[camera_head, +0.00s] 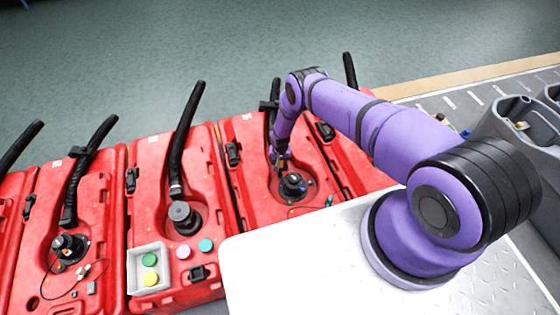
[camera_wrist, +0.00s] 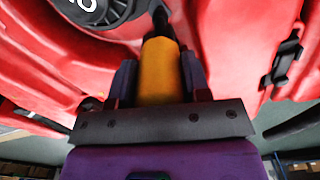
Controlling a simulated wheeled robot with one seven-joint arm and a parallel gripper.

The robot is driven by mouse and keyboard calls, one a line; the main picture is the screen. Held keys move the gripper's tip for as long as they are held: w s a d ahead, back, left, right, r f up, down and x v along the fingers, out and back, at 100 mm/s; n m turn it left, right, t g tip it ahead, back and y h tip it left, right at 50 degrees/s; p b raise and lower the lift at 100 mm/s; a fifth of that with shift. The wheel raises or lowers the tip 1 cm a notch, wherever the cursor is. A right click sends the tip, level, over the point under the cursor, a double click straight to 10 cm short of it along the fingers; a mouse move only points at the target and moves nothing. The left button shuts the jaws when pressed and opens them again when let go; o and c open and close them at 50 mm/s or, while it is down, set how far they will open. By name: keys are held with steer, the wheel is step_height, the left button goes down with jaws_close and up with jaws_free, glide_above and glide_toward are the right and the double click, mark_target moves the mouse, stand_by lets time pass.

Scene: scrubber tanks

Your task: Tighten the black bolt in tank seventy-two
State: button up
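My gripper (camera_head: 281,157) is over a red tank (camera_head: 246,135) right of centre, close to the tank's round black fitting (camera_head: 293,186). In the wrist view, my gripper (camera_wrist: 157,75) has its two dark fingers against the sides of an orange cylindrical tool (camera_wrist: 159,72). A dark narrow part (camera_wrist: 161,20) extends from the tool's far end toward the tank. I cannot tell whether that part is the tool's tip or a bolt. A black disc with white lettering (camera_wrist: 95,8) shows at upper left, cut by the frame edge. No tank number is readable, and the black bolt cannot be made out.
More red tanks stand in a row, with upright black hoses (camera_head: 187,125) between and above them. A white tray (camera_head: 133,272) with green and yellow discs rests on the tank to the left. Pink (camera_head: 184,252) and teal (camera_head: 206,245) discs lie beside it. Grey bins (camera_head: 520,125) stand at right.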

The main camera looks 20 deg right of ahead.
steer(key=c, duration=0.5)
steer(key=shift+f, duration=1.25)
stand_by(2.2)
steer(key=shift+r, duration=2.55)
